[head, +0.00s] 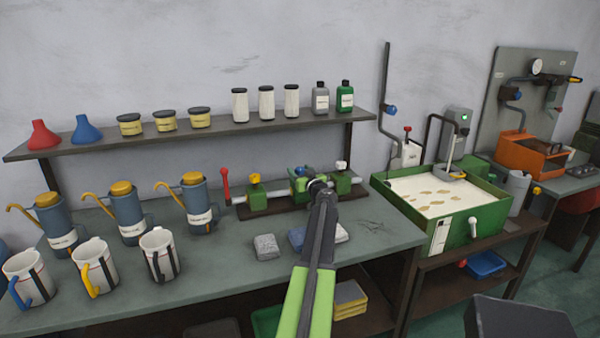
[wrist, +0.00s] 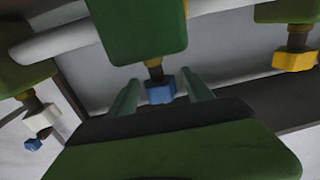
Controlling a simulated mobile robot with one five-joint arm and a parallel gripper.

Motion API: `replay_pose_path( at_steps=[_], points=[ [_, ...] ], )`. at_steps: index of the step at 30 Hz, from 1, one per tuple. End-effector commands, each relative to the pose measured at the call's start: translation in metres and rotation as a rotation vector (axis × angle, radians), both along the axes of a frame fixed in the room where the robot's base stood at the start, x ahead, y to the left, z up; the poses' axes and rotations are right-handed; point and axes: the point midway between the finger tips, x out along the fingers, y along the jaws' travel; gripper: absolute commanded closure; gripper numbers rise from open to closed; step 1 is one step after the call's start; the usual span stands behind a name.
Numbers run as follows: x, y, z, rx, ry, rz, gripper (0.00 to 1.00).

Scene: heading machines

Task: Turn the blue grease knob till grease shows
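The blue grease knob (wrist: 160,93) sits on a short dark stem with a brass collar, fixed to a green block (wrist: 140,25). In the head view a bit of blue (head: 312,170) shows on the middle green block, mostly behind my gripper. My gripper (wrist: 161,80) is open, its two green fingers one on each side of the blue knob, with gaps still seen between fingers and knob. In the head view my gripper (head: 318,184) reaches the middle block. No grease is visible in either view.
A yellow knob (wrist: 296,61) and a white knob (wrist: 42,119) stand on either side. A red-topped lever (head: 226,186) is at the fixture's left end. Oil cans (head: 128,222) and mugs (head: 95,262) stand left; a shelf (head: 200,137) runs behind.

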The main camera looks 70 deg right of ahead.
Motion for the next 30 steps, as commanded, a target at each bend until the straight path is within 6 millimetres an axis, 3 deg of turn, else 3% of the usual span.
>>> replay_pose_path(
  at_steps=[8,21,30],
  points=[
    [-0.006,0.008,0.0,0.0,0.0,-0.001,0.41],
    [-0.084,0.095,0.0,0.0,0.0,-0.002,0.41],
    [-0.115,0.127,0.0,0.0,0.0,0.0,0.41]
  ],
)
